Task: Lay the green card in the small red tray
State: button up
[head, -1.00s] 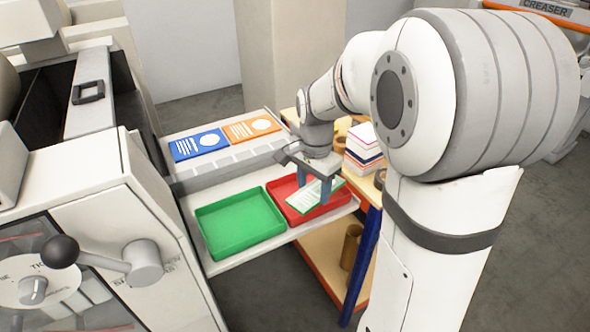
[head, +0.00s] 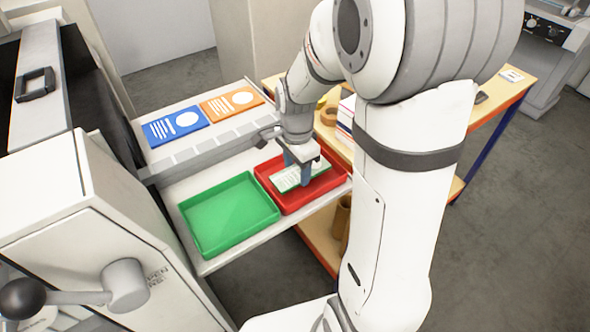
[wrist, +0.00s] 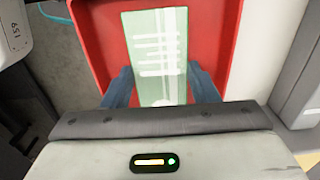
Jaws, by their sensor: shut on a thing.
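The green card (head: 288,180) has white print and lies over the small red tray (head: 332,183). My gripper (head: 298,177) is shut on the card, with its blue fingers at the card's two sides. In the wrist view the card (wrist: 158,52) shows between my fingers, with the red tray's floor and walls (wrist: 216,48) around it. The card looks inside the tray's outline; I cannot tell whether it touches the floor. My gripper hides part of the card and the tray's back edge.
A green tray (head: 228,215) stands just left of the red one on the pale shelf. Behind are a blue card (head: 175,128) and an orange card (head: 231,103) on a ledge. A wooden table (head: 500,88) stands to the right.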

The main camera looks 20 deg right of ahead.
aim_at(297, 173)
jog(key=shift+f, duration=0.75)
jog(key=shift+f, duration=0.25)
jog(key=o, duration=0.9)
jog(key=shift+r, duration=0.1)
jog(key=shift+o, duration=0.2)
notch_tip(297, 173, up, 12)
jog(key=s+r+n+t, duration=0.1)
jog(key=s+n+t, duration=0.2)
jog(key=s+n, duration=1.1)
jog(key=shift+a, duration=0.2)
